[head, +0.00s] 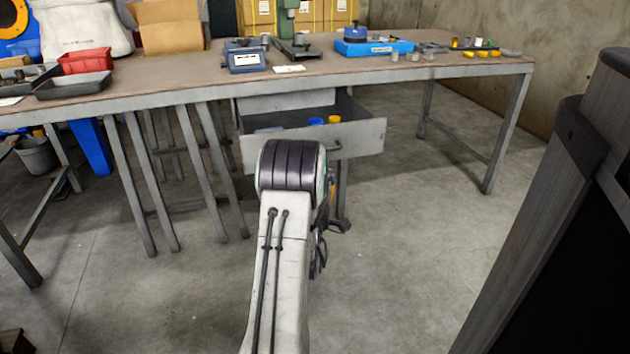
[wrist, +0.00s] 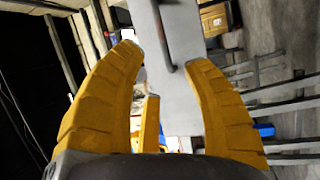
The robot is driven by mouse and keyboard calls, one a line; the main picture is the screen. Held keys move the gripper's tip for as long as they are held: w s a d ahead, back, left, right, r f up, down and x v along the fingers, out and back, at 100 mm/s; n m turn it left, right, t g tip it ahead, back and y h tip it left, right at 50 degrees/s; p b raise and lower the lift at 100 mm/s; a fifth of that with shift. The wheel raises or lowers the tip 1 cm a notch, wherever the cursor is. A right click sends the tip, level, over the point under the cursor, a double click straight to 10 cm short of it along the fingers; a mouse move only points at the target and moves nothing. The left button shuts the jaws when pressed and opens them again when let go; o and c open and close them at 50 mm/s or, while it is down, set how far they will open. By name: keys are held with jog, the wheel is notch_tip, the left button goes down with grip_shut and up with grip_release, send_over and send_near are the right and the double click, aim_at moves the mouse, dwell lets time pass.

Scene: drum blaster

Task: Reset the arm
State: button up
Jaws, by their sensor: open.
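My arm reaches forward in the head view, and most of my gripper is hidden behind it. In the wrist view my gripper (wrist: 163,57) shows its yellow fingers spread apart with nothing held between them. An open drawer (head: 362,139) hangs under the workbench, just beyond my arm's end. Blue and yellow items lie inside it. Its pale front panel (wrist: 185,105) and dark handle (wrist: 162,40) show between and beyond the fingers in the wrist view, which is turned sideways. The fingers look apart from the handle, though the exact gap is hard to judge.
The workbench (head: 180,83) carries a red bin (head: 85,61), a blue scale (head: 246,60), a blue tray (head: 375,48) and small parts. A grey bucket (head: 37,156) stands at the left. A dark upright structure fills the right edge. The floor right of my arm is clear.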

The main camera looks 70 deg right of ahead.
jog(key=shift+a, duration=0.1)
dwell(0.7)
jog(key=w+a+r+t+y+p, duration=0.5)
jog(key=w+a+r+y+p, duration=0.4)
jog(key=w+a+r+p, duration=1.1)
jog(key=w+a+r+m+g+y+p, duration=0.15)
jog(key=a+r+y+p, duration=0.5)
jog(key=a, duration=0.65)
jog(key=s+a+r+g+y+p, duration=0.4)
jog(key=s+a+r+g+p, duration=0.1)
jog(key=s+a+r+p, duration=1)
jog(key=s+a, duration=0.2)
jog(key=a, duration=0.2)
jog(key=shift+a+r+p, duration=0.3)
jog(key=shift+r+p, duration=0.1)
